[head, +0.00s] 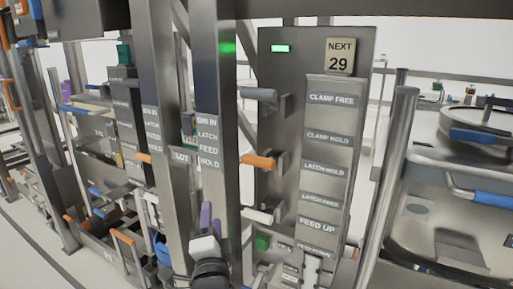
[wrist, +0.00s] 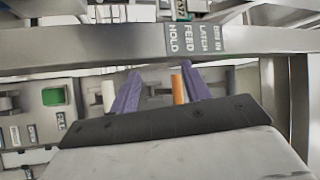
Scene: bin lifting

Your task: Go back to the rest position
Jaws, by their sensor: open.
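My gripper (head: 207,214) is low in the head view, in front of the steel post with the labels. Its purple fingers point up, above a pale wrist body. In the wrist view my gripper (wrist: 161,76) has its two purple fingers apart, with nothing between them but background. Behind them the orange lever (wrist: 178,88) and the pale lever (wrist: 108,96) show in the gap and beside it. The fingers appear apart from the levers. The rest position itself is not marked in either view.
The labelled post (head: 210,110) stands close to my gripper. To its right are a grey lever (head: 258,94), an orange lever (head: 259,162), a green button (head: 262,243) and a label panel (head: 328,150). A steel vessel (head: 470,150) stands at right. Bare floor (head: 30,245) shows at lower left.

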